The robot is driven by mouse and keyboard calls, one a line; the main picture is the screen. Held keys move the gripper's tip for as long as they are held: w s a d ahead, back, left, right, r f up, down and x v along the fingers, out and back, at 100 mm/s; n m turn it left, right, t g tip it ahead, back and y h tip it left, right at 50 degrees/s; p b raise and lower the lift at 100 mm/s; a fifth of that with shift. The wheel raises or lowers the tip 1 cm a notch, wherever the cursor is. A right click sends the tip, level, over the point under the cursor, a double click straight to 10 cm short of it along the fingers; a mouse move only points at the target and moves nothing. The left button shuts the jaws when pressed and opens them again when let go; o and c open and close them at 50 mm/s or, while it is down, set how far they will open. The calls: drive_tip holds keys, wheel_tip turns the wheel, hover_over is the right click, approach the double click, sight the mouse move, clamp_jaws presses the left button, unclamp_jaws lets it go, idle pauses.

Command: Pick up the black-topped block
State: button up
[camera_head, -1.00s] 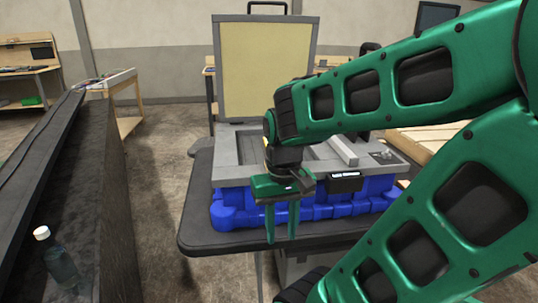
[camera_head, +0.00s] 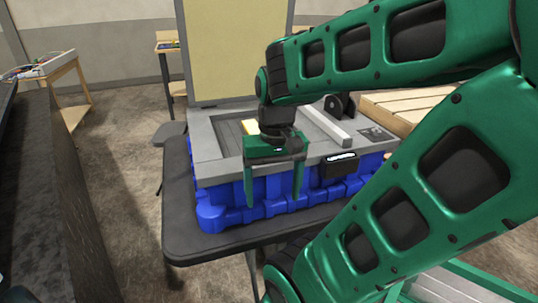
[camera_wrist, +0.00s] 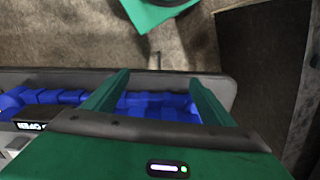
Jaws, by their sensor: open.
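My gripper (camera_head: 273,200) is open and empty, its two green fingers pointing down in front of the grey-and-blue console (camera_head: 207,143). In the wrist view the spread fingers (camera_wrist: 158,80) reach over the console's blue front and the dark table edge. I cannot make out a block with a black top in either view. A pale yellow piece (camera_head: 250,127) shows in the console's recess, partly hidden behind my gripper; I cannot tell if it is a block. A black rounded part (camera_head: 340,105) stands at the console's back, partly hidden by my arm.
The console rests on a dark table (camera_head: 190,245) with a raised yellow-panelled lid (camera_head: 235,45) behind. A wooden pallet (camera_head: 405,105) lies to the right. A dark bench (camera_head: 50,200) stands left.

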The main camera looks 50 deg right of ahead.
drive_tip(key=w+d+r+m+y, duration=0.1)
drive_tip(key=w+d+r+m, duration=0.45)
drive_tip(key=d+m, duration=0.3)
drive_tip(key=w+d+r+m, duration=0.5)
drive_tip(key=w+d+m, duration=0.25)
drive_tip(key=d, duration=0.25)
drive_tip(key=shift+m+t, duration=0.4)
drive_tip(key=f, duration=0.5)
drive_tip(key=shift+a, duration=0.2)
drive_tip(key=f, duration=0.2)
drive_tip(key=a+f, duration=0.1)
drive_tip(key=f, duration=0.1)
drive_tip(key=shift+s+a+f, duration=0.1)
drive_tip(key=shift+a+f, duration=0.1)
drive_tip(key=shift+f, duration=0.45)
drive_tip(key=c, duration=1.2)
